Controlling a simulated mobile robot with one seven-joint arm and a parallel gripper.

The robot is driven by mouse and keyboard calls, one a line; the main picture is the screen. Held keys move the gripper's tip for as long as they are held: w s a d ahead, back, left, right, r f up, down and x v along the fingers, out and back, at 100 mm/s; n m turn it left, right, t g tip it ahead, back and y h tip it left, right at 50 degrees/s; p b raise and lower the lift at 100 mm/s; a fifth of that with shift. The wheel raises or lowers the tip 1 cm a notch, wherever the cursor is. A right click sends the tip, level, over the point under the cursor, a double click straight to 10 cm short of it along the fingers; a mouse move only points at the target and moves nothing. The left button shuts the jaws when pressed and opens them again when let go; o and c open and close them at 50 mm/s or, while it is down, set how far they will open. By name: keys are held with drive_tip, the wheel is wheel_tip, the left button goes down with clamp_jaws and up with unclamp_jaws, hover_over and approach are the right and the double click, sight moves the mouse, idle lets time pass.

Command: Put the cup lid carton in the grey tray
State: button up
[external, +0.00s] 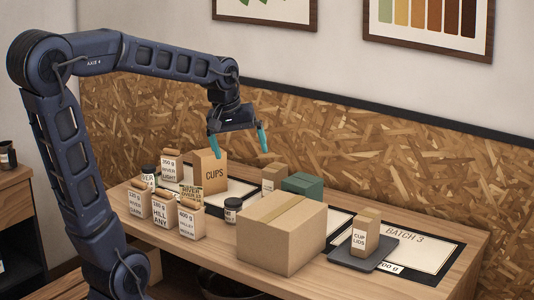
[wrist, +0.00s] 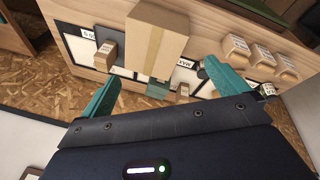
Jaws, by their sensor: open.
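The cup lid carton (external: 359,241), a small brown box with a white "CUP LIDS" label, stands upright on the flat dark grey tray (external: 342,256) at the right of the table. In the wrist view the carton (wrist: 105,55) is at the upper left, with part of the grey tray (wrist: 111,37) beside it. My gripper (external: 240,152) is open and empty, high over the back middle of the table, well to the left of the carton. Both teal fingers show in the wrist view (wrist: 160,82), with nothing between them at the tips.
A large taped box (external: 275,244) stands left of the tray. A CUPS carton (external: 209,171), a small brown box (external: 273,176) and a green box (external: 303,185) are behind it. Several labelled bags (external: 164,211) and dark jars (external: 232,210) fill the left. A BATCH 3 mat (external: 425,250) lies right.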

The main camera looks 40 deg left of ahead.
drive_tip(key=s+a+f+m, duration=0.1)
drive_tip(key=s+a+m, duration=0.1)
drive_tip(key=s, duration=0.6)
drive_tip(key=s+a+f+m+t+y, duration=0.1)
drive_tip(key=s+a+m, duration=0.2)
drive_tip(key=s, duration=0.5)
drive_tip(key=shift+a+m, duration=0.3)
drive_tip(key=shift+a, duration=0.4)
